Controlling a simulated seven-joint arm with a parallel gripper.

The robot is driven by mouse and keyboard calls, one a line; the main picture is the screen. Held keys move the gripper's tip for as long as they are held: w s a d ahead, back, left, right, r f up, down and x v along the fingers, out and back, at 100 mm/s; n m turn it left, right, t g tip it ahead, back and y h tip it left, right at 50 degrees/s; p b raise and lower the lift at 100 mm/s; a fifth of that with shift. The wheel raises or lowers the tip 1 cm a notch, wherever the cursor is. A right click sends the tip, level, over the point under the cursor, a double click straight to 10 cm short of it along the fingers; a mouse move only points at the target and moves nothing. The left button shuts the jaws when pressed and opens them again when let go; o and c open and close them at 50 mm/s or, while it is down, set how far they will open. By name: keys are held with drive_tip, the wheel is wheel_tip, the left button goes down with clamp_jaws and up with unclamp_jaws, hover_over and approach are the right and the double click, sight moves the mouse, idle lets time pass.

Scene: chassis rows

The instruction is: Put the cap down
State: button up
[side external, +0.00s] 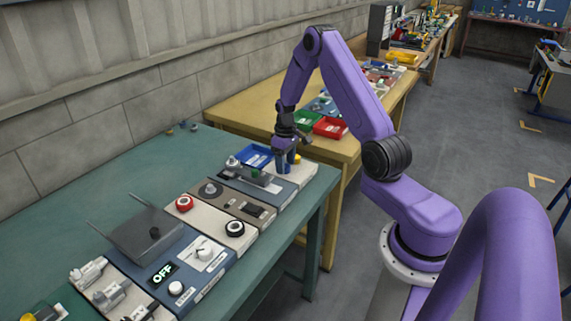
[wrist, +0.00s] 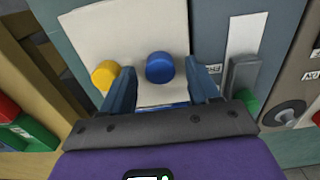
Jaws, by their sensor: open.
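A round blue cap (wrist: 160,67) shows in the wrist view against a white panel (wrist: 130,30). My gripper (wrist: 163,86) is open, with one blue finger to each side of the cap. A gap shows between the cap and each fingertip. I cannot tell whether the cap rests on the panel or sits on something beneath it. In the side view my gripper (side external: 287,165) points down over the far end of the row of panels on the green table, and the cap cannot be made out there.
A yellow round knob (wrist: 104,74) sits left of the cap. A grey upright lever part (wrist: 244,75) and a green piece stand to the right. Panels with knobs and switches fill the table's near side.

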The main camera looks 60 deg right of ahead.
wheel_tip(320, 180, up, 11)
drive_tip(key=s+a+r+n, duration=0.2)
drive_tip(key=a, duration=0.6)
drive_tip(key=s+a+r+n, duration=0.2)
drive_tip(key=s+a+r, duration=0.1)
drive_tip(key=a, duration=0.4)
drive_tip(key=s+a+r+n, duration=0.2)
drive_tip(key=a, duration=0.6)
drive_tip(key=s+a+n, duration=0.3)
drive_tip(key=s, duration=0.8)
drive_tip(key=s+a+r+n, duration=0.1)
drive_tip(key=s+a+n, duration=0.2)
drive_tip(key=s, duration=0.9)
drive_tip(key=shift+a+r+n, duration=0.25)
drive_tip(key=shift+a+n, duration=0.05)
drive_tip(key=shift+a, duration=0.1)
